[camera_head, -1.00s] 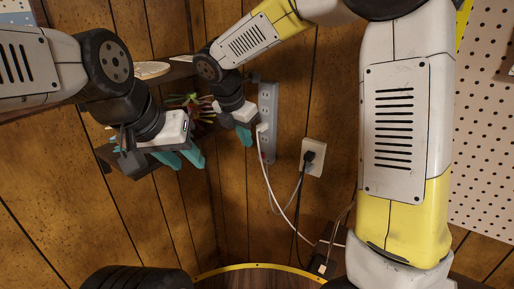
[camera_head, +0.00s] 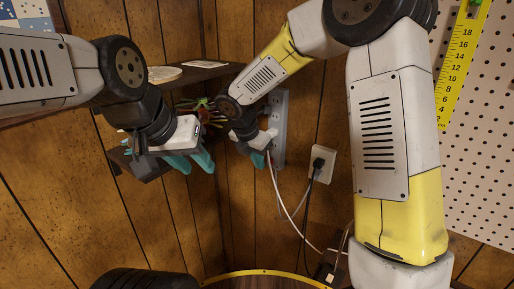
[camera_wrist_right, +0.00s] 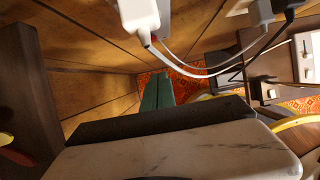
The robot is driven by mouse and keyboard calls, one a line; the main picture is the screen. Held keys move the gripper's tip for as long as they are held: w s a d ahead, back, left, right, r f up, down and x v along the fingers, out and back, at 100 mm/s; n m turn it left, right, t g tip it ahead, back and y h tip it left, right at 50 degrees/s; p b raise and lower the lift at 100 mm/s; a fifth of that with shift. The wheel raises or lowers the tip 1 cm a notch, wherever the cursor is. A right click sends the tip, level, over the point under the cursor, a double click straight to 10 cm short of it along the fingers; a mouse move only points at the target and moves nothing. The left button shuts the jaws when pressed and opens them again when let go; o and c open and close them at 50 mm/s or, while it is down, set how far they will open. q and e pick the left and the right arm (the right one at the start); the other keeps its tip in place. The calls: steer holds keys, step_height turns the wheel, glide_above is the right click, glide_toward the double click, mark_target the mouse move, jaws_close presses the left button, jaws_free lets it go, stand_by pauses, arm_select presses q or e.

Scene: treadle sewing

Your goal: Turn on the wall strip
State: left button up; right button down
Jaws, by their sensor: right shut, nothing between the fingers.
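The wall strip (camera_head: 281,118) is a grey upright power strip on the wood-panelled wall in the head view. A white plug with a white cable (camera_head: 272,178) is at its lower part; my right gripper partly covers this area. The white plug (camera_wrist_right: 140,14) also shows at the top of the right wrist view. My right gripper (camera_head: 258,159) is shut and empty, just left of the strip's lower end. Its teal fingers (camera_wrist_right: 157,90) show together below the plug. I cannot see the strip's switch clearly. My left gripper (camera_head: 190,163) is open and empty, further left.
A wall outlet (camera_head: 321,163) with a black plug is right of the strip, its cables hanging down. A dark shelf (camera_head: 205,68) and coloured items (camera_head: 190,104) are behind my arms at left. A pegboard (camera_head: 480,150) with a yellow ruler (camera_head: 461,70) is at right.

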mark_target(268, 156)
steer(key=shift+w+d+f, duration=0.2)
steer(key=shift+w+d, duration=0.25)
steer(key=shift+w, duration=0.2)
steer(key=shift+w+d+f, duration=0.25)
steer(key=shift+w+d, duration=0.15)
steer(key=shift+w, duration=0.25)
steer(key=shift+w+d+f, duration=0.2)
steer(key=shift+w+d, duration=0.25)
steer(key=shift+w, duration=0.2)
steer(key=shift+w, duration=0.1)
steer(key=shift+w+d+r, duration=0.15)
steer(key=shift+w+d, duration=0.05)
steer(key=shift+r, duration=0.1)
